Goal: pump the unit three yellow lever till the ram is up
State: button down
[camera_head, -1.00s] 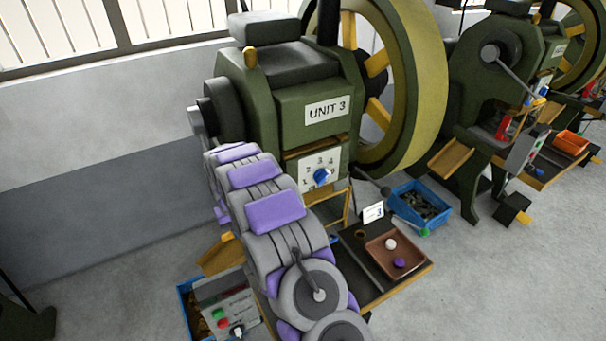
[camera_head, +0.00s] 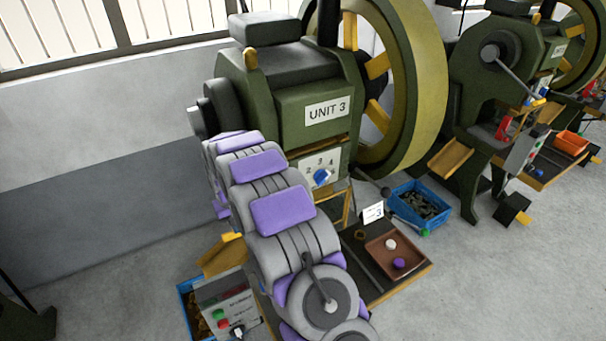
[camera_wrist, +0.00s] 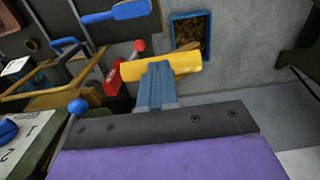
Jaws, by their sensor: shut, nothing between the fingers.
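The press marked UNIT 3 (camera_head: 317,163) stands in the middle of the head view, with my arm in front of its working area. My gripper (camera_wrist: 158,68) shows in the wrist view with its blue-grey fingers shut and empty. A thick yellow bar (camera_wrist: 185,62), apparently the lever's grip, lies just past the fingertips. I cannot tell whether they touch it. In the head view, a small bright yellow piece (camera_head: 232,237) shows left of my arm and may be the same grip. I cannot make out the ram, and my gripper is hidden there.
A blue bin with brass-coloured scraps (camera_wrist: 173,35) lies beyond the yellow bar. A button panel (camera_head: 207,294) stands low left of my arm. A brown tray (camera_head: 372,248) and a blue crate (camera_head: 397,189) lie to its right. A red object (camera_wrist: 113,79) sits left of the fingers.

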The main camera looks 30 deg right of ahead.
jog(key=shift+s+r, duration=0.65)
jog(key=shift+r, duration=0.1)
notch_tip(320, 180, up, 6)
jog(key=s, duration=0.2)
jog(key=shift+s+p, duration=0.25)
jog(key=shift+p, duration=0.2)
jog(key=shift+r, duration=0.2)
notch_tip(320, 180, up, 7)
jog(key=p, duration=0.2)
jog(key=shift+f, duration=0.1)
dwell(0.4)
